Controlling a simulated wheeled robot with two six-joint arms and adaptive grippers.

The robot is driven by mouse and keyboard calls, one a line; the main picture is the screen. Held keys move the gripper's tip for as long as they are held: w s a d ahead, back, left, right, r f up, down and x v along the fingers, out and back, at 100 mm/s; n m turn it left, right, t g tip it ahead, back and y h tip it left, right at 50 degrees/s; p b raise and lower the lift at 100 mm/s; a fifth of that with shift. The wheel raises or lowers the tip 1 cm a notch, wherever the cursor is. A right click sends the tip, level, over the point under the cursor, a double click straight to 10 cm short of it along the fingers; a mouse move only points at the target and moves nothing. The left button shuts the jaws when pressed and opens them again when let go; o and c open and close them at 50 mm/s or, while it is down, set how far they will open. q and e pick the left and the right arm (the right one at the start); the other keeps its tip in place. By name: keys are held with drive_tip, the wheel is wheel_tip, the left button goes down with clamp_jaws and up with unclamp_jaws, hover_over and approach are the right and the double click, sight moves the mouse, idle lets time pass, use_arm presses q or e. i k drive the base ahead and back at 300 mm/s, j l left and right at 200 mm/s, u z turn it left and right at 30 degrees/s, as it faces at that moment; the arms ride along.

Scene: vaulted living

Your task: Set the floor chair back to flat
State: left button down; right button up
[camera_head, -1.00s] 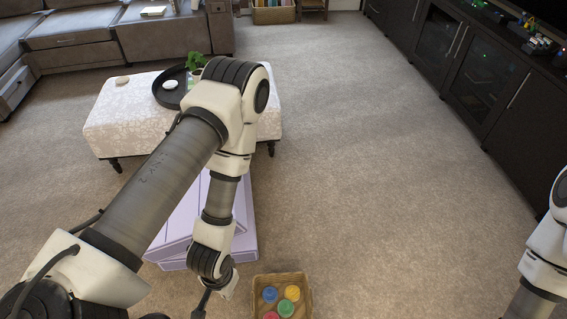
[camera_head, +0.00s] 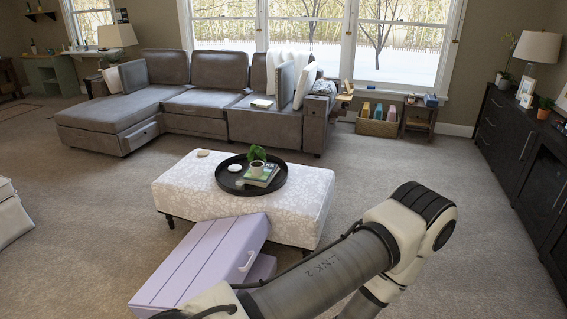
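A pale grey-white, slanted padded piece (camera_head: 10,215) shows at the left edge of the head view, cut off by the frame. It may be the floor chair, but I cannot tell for certain or see its full shape. No other floor chair shows. One of my arms, likely the left, crosses the bottom of the view, rising to a bent elbow at the right. Its gripper lies outside the frame. My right gripper does not show either.
A lavender plank-fronted chest (camera_head: 205,262) stands against the patterned ottoman (camera_head: 180,190), which bears a black tray (camera_head: 225,181). A grey sectional sofa (camera_head: 190,102) lies behind. Dark cabinets (camera_head: 510,135) line the right. Carpet is open at left and right of the ottoman.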

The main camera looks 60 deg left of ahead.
sight(214, 252)
drive_tip(key=i+u, duration=0.4)
drive_tip(key=i+l+u, duration=0.1)
drive_tip(key=i+u, duration=0.3)
drive_tip(key=i+l+u, duration=0.4)
drive_tip(key=i+j+u, duration=0.15)
drive_tip(key=u, duration=0.35)
drive_tip(key=i+j+u, duration=0.1)
drive_tip(key=u, duration=0.35)
drive_tip(key=i+u, duration=0.2)
drive_tip(key=u, duration=0.3)
drive_tip(key=i+u, duration=0.2)
drive_tip(key=u, duration=0.3)
drive_tip(key=i+l+u, duration=0.15)
drive_tip(key=u, duration=0.35)
